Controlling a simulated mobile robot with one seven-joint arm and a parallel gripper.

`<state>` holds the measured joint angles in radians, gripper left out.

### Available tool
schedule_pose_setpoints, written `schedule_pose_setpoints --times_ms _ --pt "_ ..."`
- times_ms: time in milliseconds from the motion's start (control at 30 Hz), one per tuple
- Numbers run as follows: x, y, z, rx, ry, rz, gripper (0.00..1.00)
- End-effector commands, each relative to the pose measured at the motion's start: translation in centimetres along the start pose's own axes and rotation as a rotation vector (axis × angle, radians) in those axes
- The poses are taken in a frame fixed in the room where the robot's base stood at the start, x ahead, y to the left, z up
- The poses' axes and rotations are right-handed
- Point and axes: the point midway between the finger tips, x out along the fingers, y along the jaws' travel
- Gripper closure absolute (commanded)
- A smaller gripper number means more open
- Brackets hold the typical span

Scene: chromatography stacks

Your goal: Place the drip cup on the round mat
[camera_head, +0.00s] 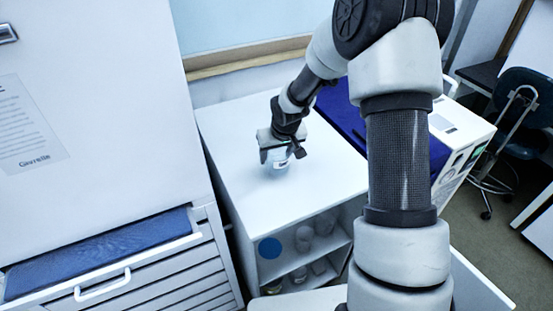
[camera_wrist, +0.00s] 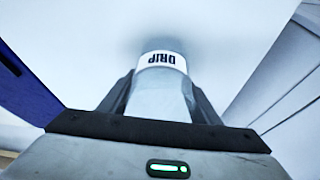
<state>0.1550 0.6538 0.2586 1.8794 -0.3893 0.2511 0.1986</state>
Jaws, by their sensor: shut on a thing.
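My gripper (camera_head: 277,158) is shut on the drip cup (camera_head: 282,160), above the white top of a low shelf unit. In the wrist view the fingers (camera_wrist: 160,98) hold the pale grey cup (camera_wrist: 158,97) from both sides. Its white band reads "DRIP", upside down in that view. A soft shadow shows on the white surface by the cup; I cannot tell whether the cup touches it. A blue round disc (camera_head: 270,248) shows at the shelf unit's front, below the top's edge. I cannot tell whether it is the round mat; no other round mat is seen.
The shelf unit's white top (camera_head: 240,155) is mostly clear. Its shelves hold several pale items. A dark blue panel (camera_head: 345,115) and a white machine (camera_head: 465,140) stand to the right. A tall white cabinet (camera_head: 90,110) with a drawer stands close on the left.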

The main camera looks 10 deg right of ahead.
Motion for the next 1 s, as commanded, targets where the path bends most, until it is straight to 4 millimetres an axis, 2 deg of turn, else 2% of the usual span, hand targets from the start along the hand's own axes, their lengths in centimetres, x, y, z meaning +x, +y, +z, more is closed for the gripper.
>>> schedule_pose_setpoints --times_ms 100,467,500,600,867,1000 --pt "1.5 -0.1 0.7 -0.003 -0.002 -0.001 0.65" --pt "2.0 0.0 0.8 -0.001 0.0 0.0 0.65" --pt "1.9 0.0 0.8 -0.001 0.0 0.0 0.4" --pt "1.9 0.0 0.8 -0.001 0.0 0.0 0.24" --pt "1.8 0.0 0.8 -0.001 0.0 0.0 0.24" --pt "1.1 0.0 0.6 -0.001 0.001 0.0 0.24"
